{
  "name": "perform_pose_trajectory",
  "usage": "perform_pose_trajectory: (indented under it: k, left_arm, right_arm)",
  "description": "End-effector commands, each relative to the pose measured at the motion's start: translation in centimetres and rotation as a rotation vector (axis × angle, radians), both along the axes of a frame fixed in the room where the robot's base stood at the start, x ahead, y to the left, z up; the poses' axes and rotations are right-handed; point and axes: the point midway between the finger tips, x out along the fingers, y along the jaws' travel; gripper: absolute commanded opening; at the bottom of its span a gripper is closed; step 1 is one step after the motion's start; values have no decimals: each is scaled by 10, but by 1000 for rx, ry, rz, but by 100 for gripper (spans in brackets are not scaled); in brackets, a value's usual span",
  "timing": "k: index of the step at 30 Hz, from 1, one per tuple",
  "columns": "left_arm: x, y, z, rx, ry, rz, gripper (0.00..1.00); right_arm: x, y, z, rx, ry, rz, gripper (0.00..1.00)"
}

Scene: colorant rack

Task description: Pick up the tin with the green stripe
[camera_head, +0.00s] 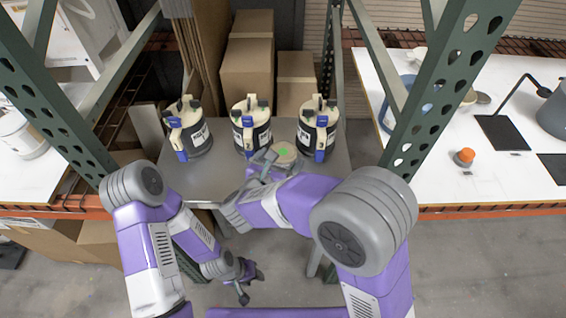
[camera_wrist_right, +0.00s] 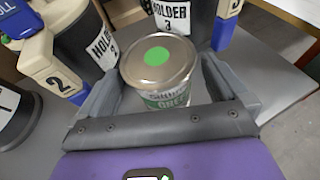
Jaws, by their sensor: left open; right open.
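The tin with the green stripe (camera_head: 284,152) stands on the grey shelf (camera_head: 228,178), in front of the holders. In the right wrist view the tin (camera_wrist_right: 158,70) has a metal lid with a green dot and a label with green on it. It stands upright between the open fingers of my right gripper (camera_wrist_right: 155,85), one finger on each side. I cannot tell whether either finger touches it. In the head view my right gripper (camera_head: 265,163) is at the tin, partly hiding it. My left gripper (camera_head: 245,284) is open and empty, low in front of the shelf.
Three black and cream holders (camera_head: 188,130) (camera_head: 251,127) (camera_head: 317,128) with blue parts stand in a row behind the tin. Cardboard boxes (camera_head: 247,70) are behind them. Green rack posts (camera_head: 425,95) (camera_head: 55,95) flank the shelf. White tables stand left and right (camera_head: 510,185).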

Motion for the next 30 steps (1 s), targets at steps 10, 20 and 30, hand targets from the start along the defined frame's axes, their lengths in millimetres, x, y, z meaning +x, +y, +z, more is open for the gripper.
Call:
perform_pose_trajectory:
  k: [10, 20, 30]
  left_arm:
    - [0, 0, -2, 0, 0, 0, 43]
    - [0, 0, -2, 0, 0, 0, 43]
    - [0, 0, -2, 0, 0, 0, 43]
  right_arm:
    - [22, -10, -9, -1, -1, 1, 100]
    - [22, -10, -9, -1, 0, 1, 66]
    - [22, -9, -9, 0, -1, 1, 41]
